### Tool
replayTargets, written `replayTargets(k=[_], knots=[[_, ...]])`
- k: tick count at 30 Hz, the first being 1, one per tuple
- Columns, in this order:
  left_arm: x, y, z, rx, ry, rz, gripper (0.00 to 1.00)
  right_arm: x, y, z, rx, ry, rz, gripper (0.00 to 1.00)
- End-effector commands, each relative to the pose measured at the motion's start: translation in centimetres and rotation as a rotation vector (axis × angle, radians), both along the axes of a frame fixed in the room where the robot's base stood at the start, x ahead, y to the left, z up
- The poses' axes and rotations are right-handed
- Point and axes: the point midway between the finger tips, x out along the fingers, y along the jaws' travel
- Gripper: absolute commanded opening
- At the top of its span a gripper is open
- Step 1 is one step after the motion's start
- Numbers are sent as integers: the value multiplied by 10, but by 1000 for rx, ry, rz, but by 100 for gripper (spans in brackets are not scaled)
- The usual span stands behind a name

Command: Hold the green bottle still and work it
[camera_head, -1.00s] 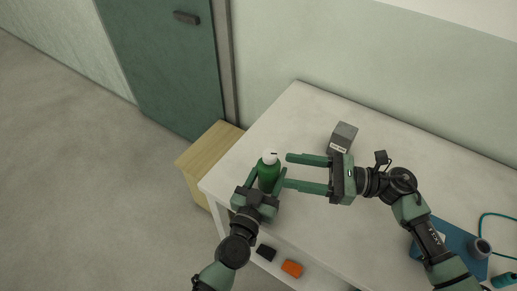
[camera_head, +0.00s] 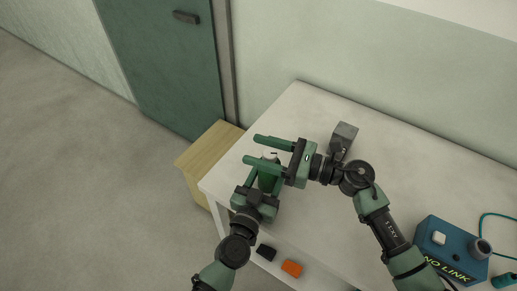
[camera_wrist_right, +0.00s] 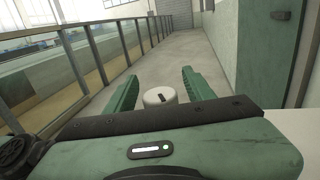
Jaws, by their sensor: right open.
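The green bottle (camera_head: 266,181) stands upright near the left end of the white table, partly hidden by my grippers. My left gripper (camera_head: 265,176) has its fingers on both sides of the bottle's body and appears shut on it. My right gripper (camera_head: 254,149) is open above it, with one finger on each side of the white cap (camera_head: 270,154). In the right wrist view the cap (camera_wrist_right: 160,97) sits between the open fingers of my right gripper (camera_wrist_right: 160,77), with gaps on both sides.
A grey box (camera_head: 345,131) stands behind my right wrist on the white table (camera_head: 300,100). A blue box marked "NO LINK" (camera_head: 452,250) is at the right. A wooden cabinet (camera_head: 208,155) stands beyond the left end. Black (camera_head: 266,252) and orange (camera_head: 292,268) blocks lie on a lower shelf.

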Motion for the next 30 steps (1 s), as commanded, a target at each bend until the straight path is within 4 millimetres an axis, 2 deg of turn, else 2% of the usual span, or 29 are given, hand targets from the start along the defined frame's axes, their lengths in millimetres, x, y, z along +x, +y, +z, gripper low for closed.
replayTargets(k=[10,15,16,23,30], knots=[[0,0,0,0,0,0,4,1,4,0,-1,-1,0,53],[0,0,0,0,0,0,4,1,4,0,-1,-1,0,6],[0,0,0,0,0,0,4,1,4,0,-1,-1,0,0],[0,0,0,0,0,0,4,1,4,0,-2,0,12,0],[0,0,0,0,0,0,4,-1,5,-1,-5,-1,103,0]])
